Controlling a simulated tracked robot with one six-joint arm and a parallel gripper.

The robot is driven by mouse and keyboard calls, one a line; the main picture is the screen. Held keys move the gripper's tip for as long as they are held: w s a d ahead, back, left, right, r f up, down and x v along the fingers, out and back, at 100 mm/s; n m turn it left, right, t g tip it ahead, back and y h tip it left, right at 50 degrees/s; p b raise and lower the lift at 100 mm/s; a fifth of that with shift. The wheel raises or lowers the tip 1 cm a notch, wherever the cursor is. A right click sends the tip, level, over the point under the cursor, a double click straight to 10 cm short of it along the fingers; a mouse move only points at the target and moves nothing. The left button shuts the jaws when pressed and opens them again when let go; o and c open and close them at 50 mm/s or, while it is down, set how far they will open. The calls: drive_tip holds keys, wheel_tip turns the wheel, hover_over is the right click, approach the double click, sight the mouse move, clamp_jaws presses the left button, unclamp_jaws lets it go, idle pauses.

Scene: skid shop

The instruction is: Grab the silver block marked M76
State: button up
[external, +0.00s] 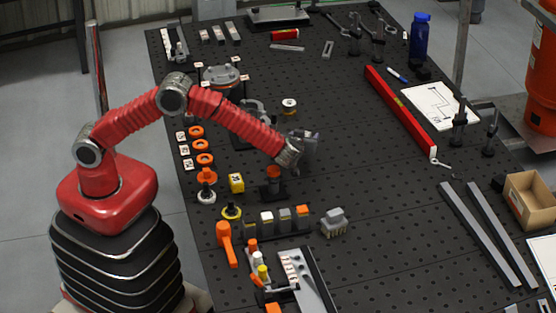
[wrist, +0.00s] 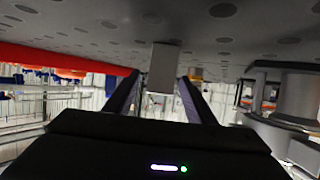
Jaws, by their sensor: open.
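My gripper (external: 310,150) is low over the middle of the pegboard table in the external view, open and with nothing held. The wrist view is upside down, with the tabletop along its top. There the two dark fingers (wrist: 160,100) reach forward, and a plain grey block (wrist: 164,68) stands on the table in the gap between them. I see no gap or contact clearly, and no M76 marking is readable. In the external view I cannot separate this block from my gripper. Several silver blocks (external: 218,34) lie at the far left of the table, their markings too small to read.
A grey flanged fitting (external: 222,76) and a tape roll (external: 289,105) stand beyond my gripper. A black post with an orange top (external: 273,177) is close on its near side. A red level (external: 400,112) lies to the right. The table right of my gripper is mostly clear.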

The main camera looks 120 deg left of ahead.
sight(306, 134)
idle(0.4)
clamp_jaws()
idle(0.4)
drive_tip(key=shift+r, duration=0.1)
wheel_tip(306, 134, up, 10)
drive_tip(key=shift+f, duration=0.1)
idle(0.6)
